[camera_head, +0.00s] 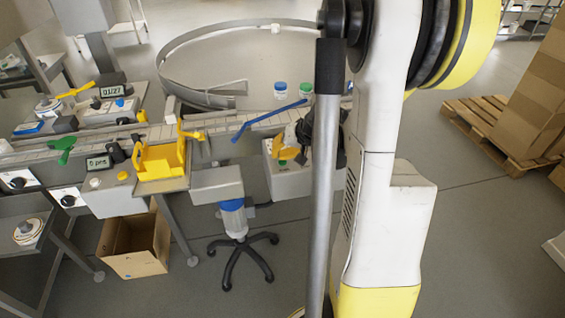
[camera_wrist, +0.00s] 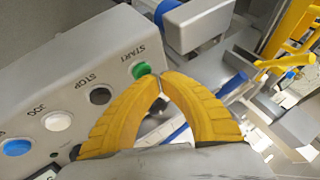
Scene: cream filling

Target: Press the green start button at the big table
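The green start button (camera_wrist: 141,70) sits on a grey control panel (camera_wrist: 75,70) in the wrist view, beside the word START. My gripper (camera_wrist: 160,77) has two yellow fingers whose tips meet, with nothing between them. The tips are just beside the green button's lower right edge; I cannot tell whether they touch it. In the head view the panel is the pale box (camera_head: 286,184) right of centre. The green button (camera_head: 284,161) and my yellow fingers show there, partly behind my arm.
A black STOP button (camera_wrist: 100,95), a white JOG button (camera_wrist: 58,121) and a blue button (camera_wrist: 16,147) line the same panel. A blue bar (camera_head: 268,119) lies near the panel.

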